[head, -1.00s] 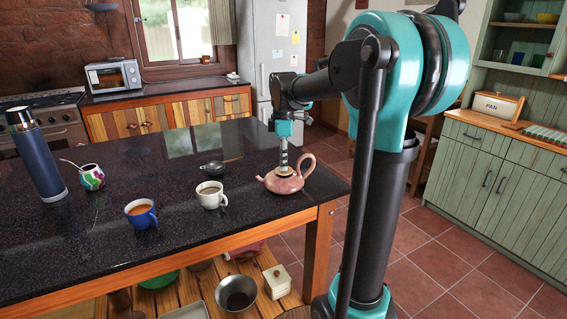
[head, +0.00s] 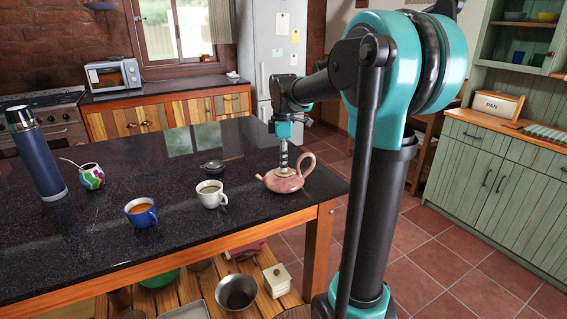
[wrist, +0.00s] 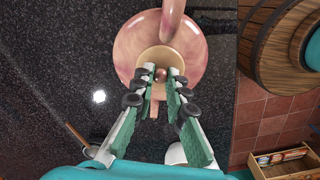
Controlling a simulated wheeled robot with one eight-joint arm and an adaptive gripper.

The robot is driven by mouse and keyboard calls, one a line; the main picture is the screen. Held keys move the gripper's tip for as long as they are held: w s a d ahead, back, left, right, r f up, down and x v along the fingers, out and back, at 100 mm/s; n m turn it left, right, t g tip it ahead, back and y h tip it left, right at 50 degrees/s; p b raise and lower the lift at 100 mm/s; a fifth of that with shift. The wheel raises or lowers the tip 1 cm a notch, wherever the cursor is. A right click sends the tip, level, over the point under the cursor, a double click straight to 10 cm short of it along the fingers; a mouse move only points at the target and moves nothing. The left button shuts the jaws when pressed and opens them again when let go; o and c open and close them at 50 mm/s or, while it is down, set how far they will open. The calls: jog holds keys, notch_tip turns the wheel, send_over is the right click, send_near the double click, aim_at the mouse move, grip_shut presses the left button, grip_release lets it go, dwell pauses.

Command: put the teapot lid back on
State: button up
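The pink teapot (head: 285,183) stands upright near the right end of the dark counter, its handle toward the right in the head view. It also shows in the wrist view (wrist: 127,45). A tan round lid (wrist: 158,57) with a small brown knob sits over its top opening. Whether it is fully seated I cannot tell. My gripper (wrist: 159,73) points down right above the teapot, with one finger on each side of the knob. The fingertips look apart, with gaps beside the knob. In the head view my gripper (head: 284,167) hides part of the lid.
A patterned gourd cup (head: 92,177) and a tall blue flask (head: 38,160) are farther left. The counter's right edge is close to the teapot.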

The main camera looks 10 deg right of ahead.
jog(key=o, duration=0.5)
notch_tip(320, 180, up, 12)
dwell(0.5)
dwell(0.3)
